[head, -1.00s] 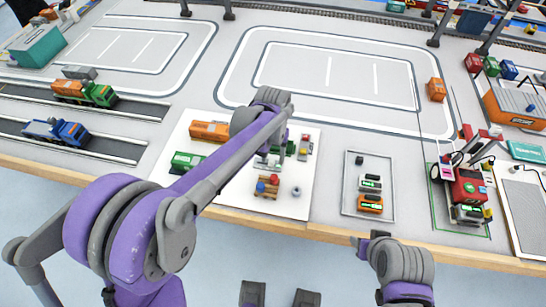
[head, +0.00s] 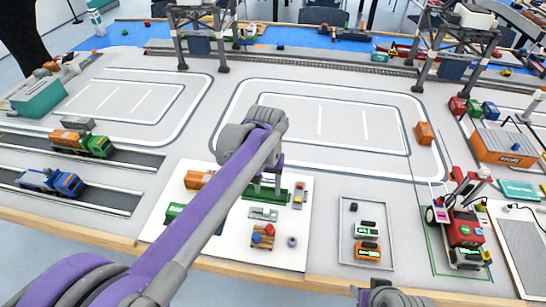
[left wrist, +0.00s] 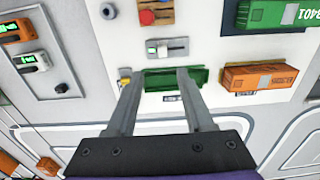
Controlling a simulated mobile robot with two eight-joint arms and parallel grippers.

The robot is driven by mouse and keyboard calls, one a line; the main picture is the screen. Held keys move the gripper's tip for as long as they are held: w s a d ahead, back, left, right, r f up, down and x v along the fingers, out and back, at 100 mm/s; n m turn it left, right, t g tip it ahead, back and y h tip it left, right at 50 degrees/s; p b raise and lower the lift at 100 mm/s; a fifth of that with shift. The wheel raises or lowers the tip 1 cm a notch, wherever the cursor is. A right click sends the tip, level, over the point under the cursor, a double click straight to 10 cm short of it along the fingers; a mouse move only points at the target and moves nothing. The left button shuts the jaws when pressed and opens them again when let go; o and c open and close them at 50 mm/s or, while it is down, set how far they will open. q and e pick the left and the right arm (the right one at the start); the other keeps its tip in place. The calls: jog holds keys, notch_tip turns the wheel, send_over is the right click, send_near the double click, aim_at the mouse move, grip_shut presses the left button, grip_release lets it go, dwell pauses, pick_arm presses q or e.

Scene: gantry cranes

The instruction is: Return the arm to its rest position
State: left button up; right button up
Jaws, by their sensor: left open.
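My left arm reaches from the lower left over the white board (head: 218,248). Its gripper (head: 270,184) points down above the board and is open. In the left wrist view the two fingers (left wrist: 158,74) stand apart over a green piece (left wrist: 175,79), with nothing visibly held. I cannot tell how high the fingertips are above it. The right arm (head: 390,295) shows only partly at the bottom edge, its fingers not clear.
Orange (head: 195,180) and green (head: 174,212) containers and a wooden pallet (head: 263,237) lie on the board. A grey tray (head: 348,222) with small devices and a red vehicle (head: 464,229) stand to the right. The marked mat behind (head: 320,165) is mostly clear.

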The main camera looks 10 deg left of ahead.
pick_arm(q)
jog(key=s+a+t+p, duration=0.2)
jog(key=s+a, duration=0.2)
jog(key=s, duration=0.6)
jog(key=s+a+t+p, duration=0.3)
jog(key=s+a, duration=0.2)
jog(key=s, duration=0.5)
jog(key=shift+s+a+r+p, duration=0.15)
jog(key=shift+s+r+p, duration=0.1)
jog(key=shift+p, duration=0.1)
